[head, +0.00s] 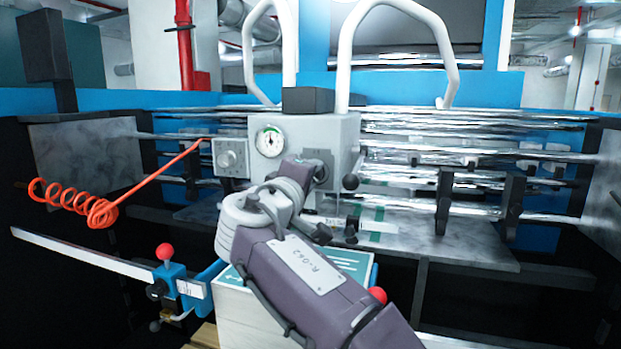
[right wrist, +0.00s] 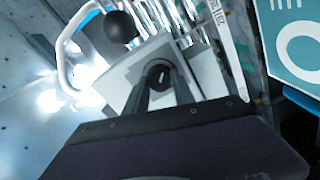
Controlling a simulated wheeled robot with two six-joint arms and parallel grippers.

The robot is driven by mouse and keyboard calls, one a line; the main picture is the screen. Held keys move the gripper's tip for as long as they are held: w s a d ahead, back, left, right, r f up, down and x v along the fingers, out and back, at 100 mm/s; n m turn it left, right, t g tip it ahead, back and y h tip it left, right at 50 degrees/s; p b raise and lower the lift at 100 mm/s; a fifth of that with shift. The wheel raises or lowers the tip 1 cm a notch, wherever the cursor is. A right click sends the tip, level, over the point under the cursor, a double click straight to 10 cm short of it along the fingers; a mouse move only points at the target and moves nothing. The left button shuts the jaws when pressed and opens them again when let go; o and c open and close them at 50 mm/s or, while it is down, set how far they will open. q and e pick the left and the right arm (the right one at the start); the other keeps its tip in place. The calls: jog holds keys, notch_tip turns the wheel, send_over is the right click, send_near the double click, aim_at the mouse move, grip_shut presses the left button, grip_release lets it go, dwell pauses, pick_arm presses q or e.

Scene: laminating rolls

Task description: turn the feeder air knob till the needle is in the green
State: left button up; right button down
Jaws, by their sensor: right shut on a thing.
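The round air gauge (head: 269,141) has a white face and a dark needle, and sits on the front of the grey feeder box (head: 338,130). Its needle points roughly upward, with some green on the face; it is too small to tell whether the needle lies in the green. My right gripper (head: 318,171) is at the box front, right of the gauge. In the right wrist view its two dark fingers are shut on a dark round knob (right wrist: 158,74) with a pale mark. In the head view the gripper hides this knob. My left gripper is not in view.
A black ball-ended lever (head: 350,181) is close beside my right gripper; its ball also shows in the right wrist view (right wrist: 119,27). A grey dial unit (head: 230,158) and an orange coiled hose (head: 103,212) are to the left. White tube handles (head: 345,60) rise above the box.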

jog(key=shift+r, duration=0.1)
jog(key=c, duration=1.1)
grip_release()
jog(key=shift+w, duration=0.1)
jog(key=shift+o, duration=0.2)
jog(key=b+v, duration=0.2)
jog(key=v, duration=0.7)
